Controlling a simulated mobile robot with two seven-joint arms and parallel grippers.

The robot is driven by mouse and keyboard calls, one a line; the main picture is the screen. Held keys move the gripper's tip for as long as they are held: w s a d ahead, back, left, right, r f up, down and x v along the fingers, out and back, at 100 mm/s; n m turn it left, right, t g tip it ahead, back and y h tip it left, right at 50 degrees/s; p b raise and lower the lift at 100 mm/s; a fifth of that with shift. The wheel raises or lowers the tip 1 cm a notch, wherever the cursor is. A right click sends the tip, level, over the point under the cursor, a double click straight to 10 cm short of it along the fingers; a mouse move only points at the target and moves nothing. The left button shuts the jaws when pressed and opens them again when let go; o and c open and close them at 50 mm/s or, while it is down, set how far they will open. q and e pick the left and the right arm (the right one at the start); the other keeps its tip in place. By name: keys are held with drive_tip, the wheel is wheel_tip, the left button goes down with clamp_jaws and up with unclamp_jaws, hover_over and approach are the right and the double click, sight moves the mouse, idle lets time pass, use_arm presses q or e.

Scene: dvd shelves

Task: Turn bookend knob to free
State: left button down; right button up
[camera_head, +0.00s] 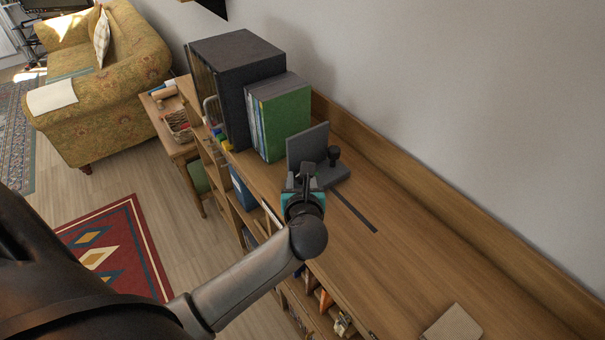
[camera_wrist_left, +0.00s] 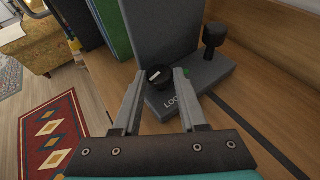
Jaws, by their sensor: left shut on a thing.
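The grey bookend (camera_head: 309,148) stands upright on the shelf top, beside the green DVD cases. Its base plate (camera_wrist_left: 210,72) carries a small black knob (camera_wrist_left: 158,75) with a white pointer line, partly printed lettering starting "LOC" and a green mark. A taller black round-topped post (camera_head: 333,155) rises from the base behind; it also shows in the wrist view (camera_wrist_left: 214,38). My left gripper (camera_head: 307,172) is over the base, its two fingers on either side of the small knob, shut on it. The rest of the lettering is hidden by a finger. My right gripper is not in view.
Green cases (camera_head: 284,122) and a large dark box (camera_head: 236,75) stand left of the bookend. A dark slot (camera_head: 353,211) runs along the wooden top (camera_head: 420,235) to the right, which is mostly clear. A grey-brown flat object (camera_head: 453,325) lies at the near right.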

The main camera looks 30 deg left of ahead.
use_arm(q)
drive_tip(key=shift+s+a+m+t+h+p, duration=0.1)
drive_tip(key=shift+m+t+h+p, duration=0.25)
drive_tip(key=shift+m+h, duration=0.3)
drive_tip(key=shift+c, duration=2.3)
unclamp_jaws()
drive_tip(key=v, duration=1.5)
